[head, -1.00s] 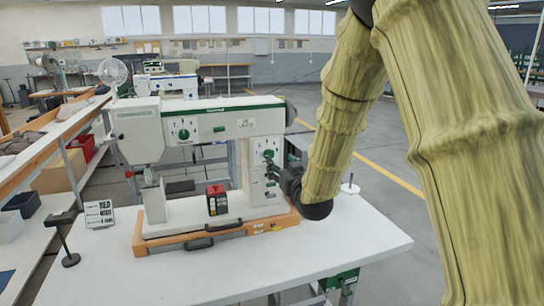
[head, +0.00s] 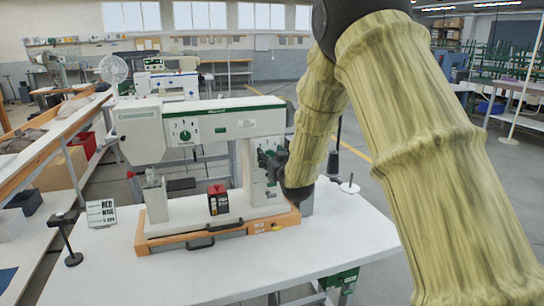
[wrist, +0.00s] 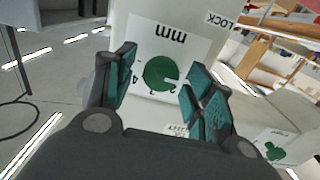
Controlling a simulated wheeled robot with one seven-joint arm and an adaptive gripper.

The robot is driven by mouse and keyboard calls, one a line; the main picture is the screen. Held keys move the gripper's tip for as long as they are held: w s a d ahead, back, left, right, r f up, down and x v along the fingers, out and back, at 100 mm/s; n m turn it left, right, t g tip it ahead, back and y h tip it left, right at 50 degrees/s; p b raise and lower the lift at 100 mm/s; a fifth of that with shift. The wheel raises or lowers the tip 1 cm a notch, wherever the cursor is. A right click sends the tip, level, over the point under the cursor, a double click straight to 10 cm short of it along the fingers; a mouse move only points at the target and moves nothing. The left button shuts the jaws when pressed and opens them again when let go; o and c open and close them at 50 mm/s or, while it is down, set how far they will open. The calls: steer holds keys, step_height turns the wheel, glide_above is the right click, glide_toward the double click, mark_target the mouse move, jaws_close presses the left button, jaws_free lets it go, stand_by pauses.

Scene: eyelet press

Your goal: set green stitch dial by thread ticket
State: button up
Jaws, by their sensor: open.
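The green stitch dial (wrist: 160,73) is a round knob on a white plate marked "mm", upside down in the wrist view, with small numerals around it. I cannot tell surely which numeral it points to. My gripper (wrist: 157,90) is open, its teal-padded fingers at either side of the dial; I cannot tell whether they touch it. In the head view my gripper (head: 268,163) is at the machine's right column and hides the controls there.
The white and green machine (head: 150,130) stands on an orange-edged base on the white table (head: 200,273). It has another green dial (head: 185,135) on its upper arm. A red and black box (head: 218,199) sits on the base. A black stand (head: 67,240) is front left.

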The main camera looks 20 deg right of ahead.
steer(key=c, duration=1)
